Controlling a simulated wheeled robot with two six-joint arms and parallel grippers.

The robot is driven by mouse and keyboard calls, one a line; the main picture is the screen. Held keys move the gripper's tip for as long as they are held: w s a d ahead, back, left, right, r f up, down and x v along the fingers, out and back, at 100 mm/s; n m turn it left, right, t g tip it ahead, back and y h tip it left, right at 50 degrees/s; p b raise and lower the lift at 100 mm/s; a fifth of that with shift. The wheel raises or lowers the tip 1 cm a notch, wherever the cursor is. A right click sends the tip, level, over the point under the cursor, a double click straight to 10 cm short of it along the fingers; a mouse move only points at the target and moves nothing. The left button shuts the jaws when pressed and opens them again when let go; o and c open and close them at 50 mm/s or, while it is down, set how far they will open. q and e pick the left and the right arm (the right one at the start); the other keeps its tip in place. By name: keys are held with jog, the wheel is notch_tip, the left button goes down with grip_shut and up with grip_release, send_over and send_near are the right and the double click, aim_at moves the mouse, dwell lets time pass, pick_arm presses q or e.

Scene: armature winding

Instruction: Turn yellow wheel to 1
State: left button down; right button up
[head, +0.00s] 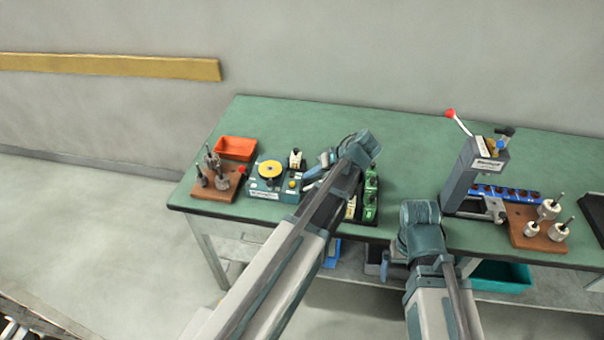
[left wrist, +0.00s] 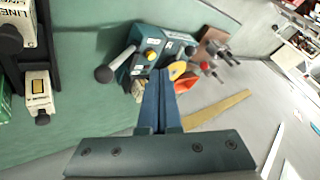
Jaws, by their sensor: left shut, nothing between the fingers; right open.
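The yellow wheel (head: 270,168) lies flat on top of a green-blue winding device (head: 264,188) at the left of the bench. In the left wrist view the wheel (left wrist: 178,70) shows just beyond my fingertips, partly covered by them. The numbers on the wheel are too small to read. My left gripper (head: 308,178) is shut and empty, to the right of the wheel; its closed fingers (left wrist: 162,76) point towards the device. I cannot tell whether they touch it. My right gripper (head: 388,264) shows small and partly hidden at the bench's front edge, open.
A wooden block with metal parts (head: 217,181) and an orange bin (head: 235,148) stand left of and behind the device. Green boxes (head: 371,195) stand right of my left gripper. A press (head: 474,172) with a red-knobbed lever stands farther right. The back middle bench is clear.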

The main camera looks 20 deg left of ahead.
dwell(0.3)
pick_arm(q)
jog(key=b+x, duration=0.8)
jog(key=x, duration=0.2)
jog(key=shift+f, duration=0.25)
jog(key=s+a, duration=0.1)
jog(key=s+a+r+p, duration=0.1)
jog(key=a, duration=0.1)
jog(key=shift+a+r, duration=0.15)
jog(key=shift+s, duration=0.15)
